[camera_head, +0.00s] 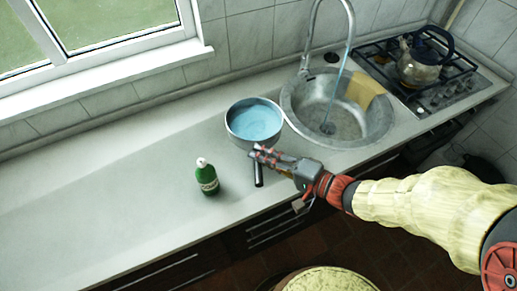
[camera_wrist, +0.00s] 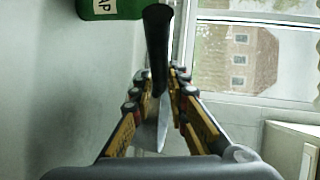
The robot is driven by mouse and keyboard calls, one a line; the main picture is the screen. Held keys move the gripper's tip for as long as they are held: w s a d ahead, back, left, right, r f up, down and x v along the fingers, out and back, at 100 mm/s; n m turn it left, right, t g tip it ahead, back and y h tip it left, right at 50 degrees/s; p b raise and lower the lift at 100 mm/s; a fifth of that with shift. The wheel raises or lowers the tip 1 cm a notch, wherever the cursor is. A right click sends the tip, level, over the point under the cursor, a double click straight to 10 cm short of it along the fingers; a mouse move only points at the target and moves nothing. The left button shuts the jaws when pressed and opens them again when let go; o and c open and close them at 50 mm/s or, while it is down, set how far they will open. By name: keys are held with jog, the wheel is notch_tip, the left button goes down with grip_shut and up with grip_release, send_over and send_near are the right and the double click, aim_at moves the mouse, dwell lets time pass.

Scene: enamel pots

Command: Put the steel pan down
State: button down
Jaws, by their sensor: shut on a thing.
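The steel pan (camera_head: 253,122) is a round metal pan with blue liquid inside, over the counter just left of the sink. It looks level; I cannot tell whether its base touches the counter. Its dark handle (camera_head: 259,176) points toward the front edge. My gripper (camera_head: 262,154) reaches in from the right and is shut on the handle close to the pan. In the wrist view the dark handle (camera_wrist: 157,45) runs between the two fingers of my gripper (camera_wrist: 164,82). The pan's bowl is not clear in the wrist view.
A green soap bottle (camera_head: 207,178) stands left of the handle; it also shows in the wrist view (camera_wrist: 110,8). The sink (camera_head: 366,127) with a running tap is right of the pan. A kettle (camera_head: 419,65) sits on the hob. The left counter (camera_head: 100,200) is clear.

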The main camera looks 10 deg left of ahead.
aim_at(253, 145)
jog(key=w+a+f, duration=0.1)
jog(key=w, duration=0.1)
jog(key=w+a+f+b, duration=0.1)
jog(key=w+a+f, duration=0.1)
jog(key=w, duration=0.1)
jog(key=shift+w+a, duration=0.3)
jog(key=shift+a, duration=0.05)
jog(key=w+a+f, duration=0.1)
jog(key=w+f+b, duration=0.1)
jog(key=f, duration=0.1)
jog(key=w+a+f+b, duration=0.1)
jog(key=w+f, duration=0.1)
jog(key=shift+a, duration=0.3)
jog(key=shift+w+a+f+b, duration=0.15)
jog(key=shift+f+b, duration=0.3)
jog(key=shift+f, duration=0.5)
jog(key=shift+w+d+f+b, duration=0.1)
jog(key=shift+f+b, duration=0.35)
jog(key=shift+f, duration=0.6)
jog(key=c, duration=1.7)
grip_release()
jog(key=shift+s+f, duration=0.1)
jog(key=shift+f, duration=0.05)
jog(key=shift+c, duration=0.2)
